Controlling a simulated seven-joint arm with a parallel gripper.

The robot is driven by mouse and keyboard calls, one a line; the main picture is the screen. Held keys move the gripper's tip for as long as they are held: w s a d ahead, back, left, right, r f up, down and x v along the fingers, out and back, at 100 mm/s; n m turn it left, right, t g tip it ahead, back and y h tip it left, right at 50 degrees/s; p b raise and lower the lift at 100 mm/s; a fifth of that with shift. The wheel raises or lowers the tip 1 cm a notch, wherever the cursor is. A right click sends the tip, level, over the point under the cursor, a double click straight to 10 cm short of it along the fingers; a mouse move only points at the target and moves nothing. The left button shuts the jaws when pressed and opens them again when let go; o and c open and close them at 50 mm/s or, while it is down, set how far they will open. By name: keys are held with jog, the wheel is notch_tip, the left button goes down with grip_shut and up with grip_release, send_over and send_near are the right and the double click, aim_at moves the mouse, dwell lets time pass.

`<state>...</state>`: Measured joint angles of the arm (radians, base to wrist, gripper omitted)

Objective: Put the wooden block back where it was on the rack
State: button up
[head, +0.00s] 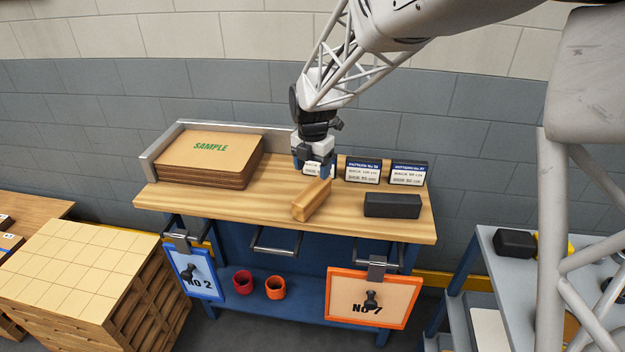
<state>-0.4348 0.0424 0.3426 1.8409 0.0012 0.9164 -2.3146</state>
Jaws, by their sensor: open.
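The wooden block (311,202) is a light brown bar lying at an angle on the wooden top of the blue workbench (240,205). My gripper (313,172) points down just behind and above the block's far end. Its jaws are open, with nothing seen between them. Whether the fingers touch the block cannot be told from this view. The rack is not clearly identifiable here; a blue lower shelf (312,303) shows under the bench top.
A black block (392,205) lies right of the wooden block. Label cards (363,170) stand behind it. A SAMPLE stack (208,160) sits at left against a metal fence (152,152). Red (243,282) and orange (275,288) cups stand below. A grey side table (500,268) is at right.

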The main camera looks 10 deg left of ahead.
aim_at(315, 189)
jog(key=shift+r, duration=1.35)
jog(key=shift+d, duration=0.1)
jog(key=s+d+r+m+t, duration=0.1)
jog(key=s+d+r+m, duration=0.3)
jog(key=s+d+m, duration=0.4)
jog(key=s+d+r+m, duration=0.5)
jog(key=s+d+m, duration=0.2)
jog(key=d, duration=0.4)
jog(key=s+d+m, duration=0.5)
jog(key=s+m, duration=0.3)
jog(key=s, duration=0.2)
jog(key=s+d+f+m+t, duration=0.1)
jog(key=s+d+m, duration=0.5)
jog(key=s+m, duration=0.2)
jog(key=shift+s+f+m+t, duration=0.3)
jog(key=shift+s, duration=0.7)
